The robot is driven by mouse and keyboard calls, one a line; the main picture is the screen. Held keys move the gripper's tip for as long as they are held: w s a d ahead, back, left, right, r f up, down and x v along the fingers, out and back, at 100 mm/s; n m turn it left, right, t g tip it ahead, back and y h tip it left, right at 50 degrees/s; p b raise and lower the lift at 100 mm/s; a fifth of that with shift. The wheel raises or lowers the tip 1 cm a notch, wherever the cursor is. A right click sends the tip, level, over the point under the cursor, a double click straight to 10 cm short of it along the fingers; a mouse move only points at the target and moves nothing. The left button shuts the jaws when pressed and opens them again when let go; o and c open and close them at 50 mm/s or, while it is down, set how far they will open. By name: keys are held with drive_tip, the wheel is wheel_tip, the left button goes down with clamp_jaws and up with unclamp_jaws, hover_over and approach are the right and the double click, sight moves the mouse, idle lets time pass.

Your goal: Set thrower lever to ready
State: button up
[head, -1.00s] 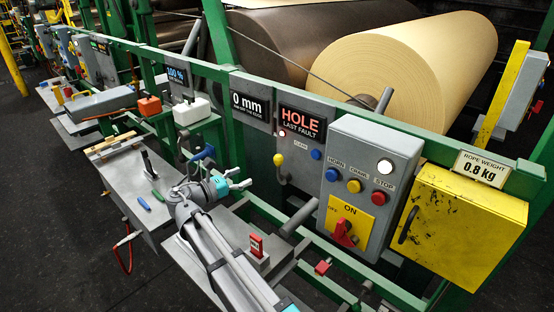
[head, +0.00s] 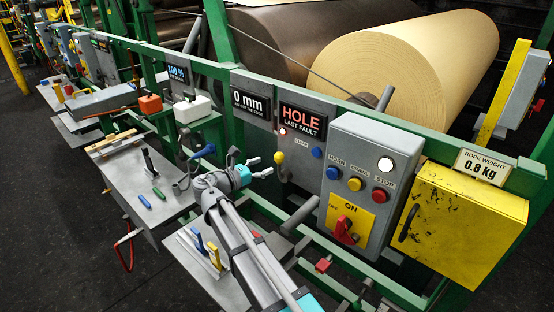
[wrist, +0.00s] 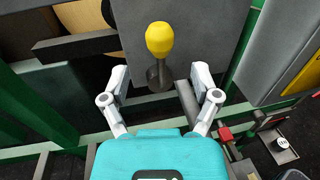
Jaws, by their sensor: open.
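A lever with a yellow knob (head: 278,158) is on the grey panel below the HOLE sign. No readable label tells me it is the thrower lever. In the wrist view the yellow knob (wrist: 159,40) is upright on a dark stem, ahead of my gripper. My gripper (head: 265,167) is open and empty, just left of the lever in the head view. In the wrist view the fingers of my gripper (wrist: 159,76) spread to either side of the lever's stem and do not visibly touch it. The lever's lower end is partly hidden in the head view.
A grey control box (head: 365,165) with coloured buttons and a red ON/OFF switch (head: 345,231) stands to the right. A yellow box (head: 460,225) is beyond it. A green rail (head: 400,140) runs along the machine. A tray (head: 130,178) with tools lies left of my arm.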

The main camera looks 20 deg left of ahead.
sight(279, 158)
drive_tip(key=shift+x, duration=3.25)
clamp_jaws()
